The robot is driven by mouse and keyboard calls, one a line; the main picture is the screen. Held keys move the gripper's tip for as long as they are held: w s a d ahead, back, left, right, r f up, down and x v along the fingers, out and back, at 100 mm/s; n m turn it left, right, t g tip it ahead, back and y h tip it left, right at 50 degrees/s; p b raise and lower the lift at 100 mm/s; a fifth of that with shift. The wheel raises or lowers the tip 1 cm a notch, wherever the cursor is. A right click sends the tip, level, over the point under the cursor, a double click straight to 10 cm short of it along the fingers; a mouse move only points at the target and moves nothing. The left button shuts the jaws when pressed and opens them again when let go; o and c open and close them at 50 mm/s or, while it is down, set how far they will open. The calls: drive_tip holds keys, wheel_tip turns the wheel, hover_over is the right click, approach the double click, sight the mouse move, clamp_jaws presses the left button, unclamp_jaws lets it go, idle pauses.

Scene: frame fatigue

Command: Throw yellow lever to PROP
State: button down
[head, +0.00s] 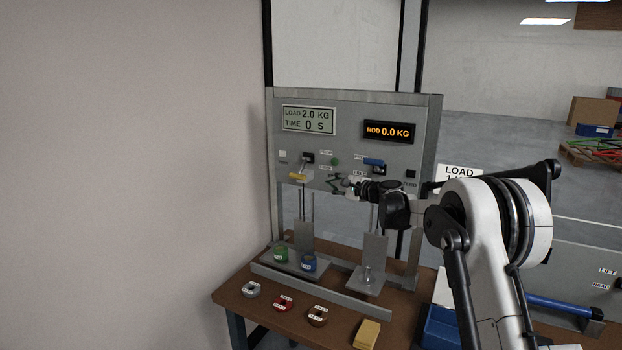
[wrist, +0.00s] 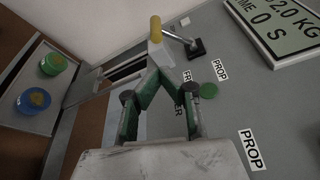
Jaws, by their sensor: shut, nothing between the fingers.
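The yellow lever (head: 298,176) is on the left part of the grey panel, its handle hanging low and outward from a black mount (head: 308,157). In the wrist view the yellow handle (wrist: 155,29) is just beyond my fingertips, with its metal rod running to the black mount (wrist: 197,48). My gripper (wrist: 155,62) has its green fingers shut with nothing between them; whether the tips touch the handle I cannot tell. In the head view my gripper (head: 338,184) is right of the handle, near the panel. A PROP label (wrist: 219,70) and green light (wrist: 208,91) are beside the lever.
Displays read LOAD 2.0 KG (head: 308,119) and ROD 0.0 KG (head: 390,132). Green (head: 281,255) and blue (head: 309,262) weights stand on a tray below. Several loose weights and a yellow block (head: 367,334) lie on the bench.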

sight(302, 168)
drive_tip(key=shift+p+x, duration=0.85)
drive_tip(key=shift+x, duration=4.15)
